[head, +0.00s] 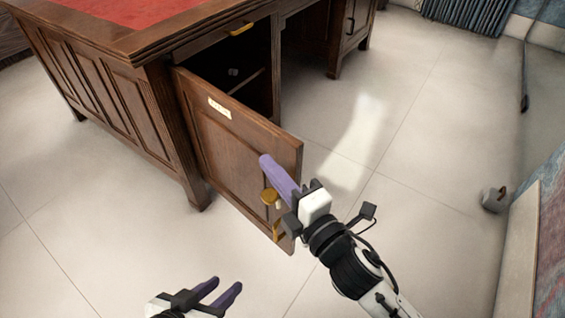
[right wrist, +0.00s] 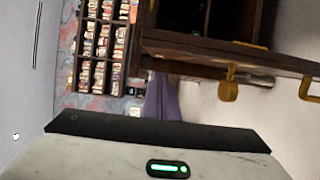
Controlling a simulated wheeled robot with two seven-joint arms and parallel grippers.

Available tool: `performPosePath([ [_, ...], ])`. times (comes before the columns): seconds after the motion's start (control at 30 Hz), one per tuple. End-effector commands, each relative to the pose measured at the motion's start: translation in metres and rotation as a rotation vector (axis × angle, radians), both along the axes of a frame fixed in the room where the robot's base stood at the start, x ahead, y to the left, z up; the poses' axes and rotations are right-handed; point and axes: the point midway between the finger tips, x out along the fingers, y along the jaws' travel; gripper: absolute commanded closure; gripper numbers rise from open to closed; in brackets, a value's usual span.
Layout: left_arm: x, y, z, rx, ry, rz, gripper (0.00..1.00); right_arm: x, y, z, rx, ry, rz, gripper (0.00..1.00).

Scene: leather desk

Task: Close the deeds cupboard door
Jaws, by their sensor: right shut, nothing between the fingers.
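The deeds cupboard door (head: 229,147) is a dark wooden panel with a pale label, standing ajar from the desk's cupboard (head: 232,72), whose dark inside shows. Brass fittings (head: 270,197) sit near its free edge. In the right wrist view the door (right wrist: 215,47) and a brass fitting (right wrist: 229,85) lie right of my fingers. My right gripper (head: 265,160) is shut and empty, with its purple fingers over the outer face near the free edge; contact cannot be told. My left gripper (head: 225,288) is open and empty, low in the head view, apart from the door.
The desk (head: 110,100) has a red leather top (head: 120,10) and an open kneehole right of the cupboard. Pale tiled floor (head: 90,240) lies clear around the door. A small grey object (head: 494,200) is at the right. A bookshelf (right wrist: 103,42) shows in the right wrist view.

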Motion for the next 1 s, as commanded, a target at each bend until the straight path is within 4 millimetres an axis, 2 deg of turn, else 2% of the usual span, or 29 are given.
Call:
performPosePath([
  [0.03,0.001,0.000,-0.001,0.001,0.000,-0.004,0.66,0.006,-0.007,-0.002,-0.005,-0.001,-0.001,1.00],
  [0.2,0.004,-0.003,0.000,0.003,0.003,-0.014,0.66,0.016,-0.018,-0.001,-0.002,0.001,0.000,1.00],
  [0.77,0.004,-0.003,0.003,0.007,-0.001,-0.023,0.66,0.022,-0.024,0.000,-0.003,0.001,0.007,1.00],
  [1.0,0.004,-0.001,0.007,0.003,-0.015,-0.012,0.66,0.042,-0.050,0.001,-0.011,-0.002,0.060,1.00],
])
